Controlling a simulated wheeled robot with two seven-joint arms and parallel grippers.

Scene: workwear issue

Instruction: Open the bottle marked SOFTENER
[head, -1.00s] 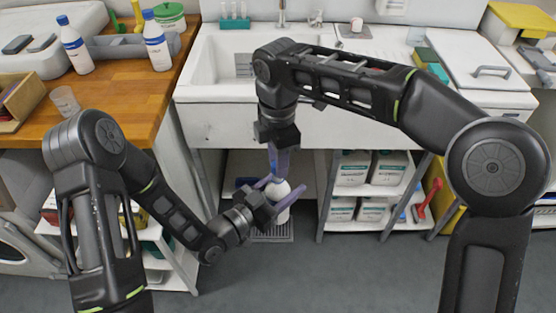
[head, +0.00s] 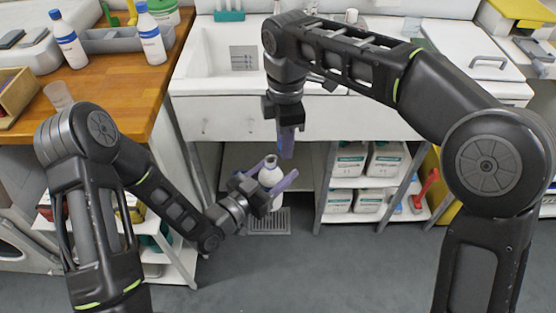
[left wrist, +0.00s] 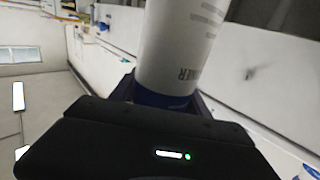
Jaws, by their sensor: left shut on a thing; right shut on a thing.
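In the left wrist view the white bottle (left wrist: 182,45) has a blue band and a label on which letters ending in "NER" can be read. My right gripper (head: 287,150) points down above and slightly right of the neck, apart from it. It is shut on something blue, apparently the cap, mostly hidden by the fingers.
Two white bottles with blue caps, one at left (head: 68,42) and one at right (head: 151,42), stand on the wooden counter (head: 105,85). A clear cup (head: 58,95) is near its front edge. The floor in front is clear.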

